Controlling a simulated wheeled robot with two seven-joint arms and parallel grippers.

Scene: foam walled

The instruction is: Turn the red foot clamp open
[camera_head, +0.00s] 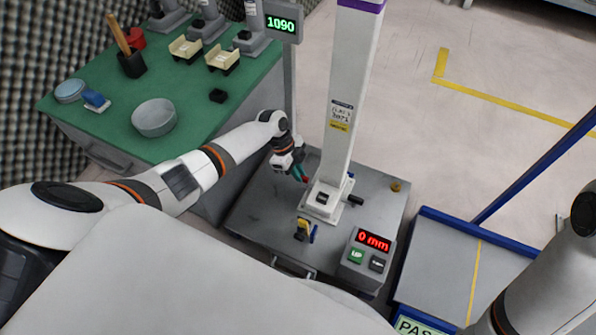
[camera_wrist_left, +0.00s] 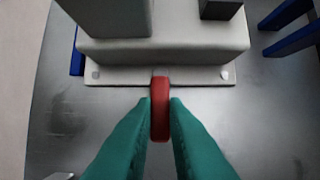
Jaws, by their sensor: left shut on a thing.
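The red foot clamp (camera_wrist_left: 160,108) is a short red lever that sticks out from the base plate of the white column (camera_head: 345,100). In the left wrist view it stands straight between the teal fingertips of my left gripper (camera_wrist_left: 160,115), which touch it on both sides. In the head view my left gripper (camera_head: 302,177) is at the left side of the column foot (camera_head: 322,203), and only a small bit of red shows at its tips. My right arm shows at the lower right, but its gripper is out of view.
The grey table (camera_head: 262,225) carries the column, a yellow and blue part (camera_head: 304,230) and a control box (camera_head: 366,258) reading 0 mm. A green bench (camera_head: 190,95) with a bowl (camera_head: 154,117) stands at left. A blue-edged cart (camera_head: 440,275) stands at right.

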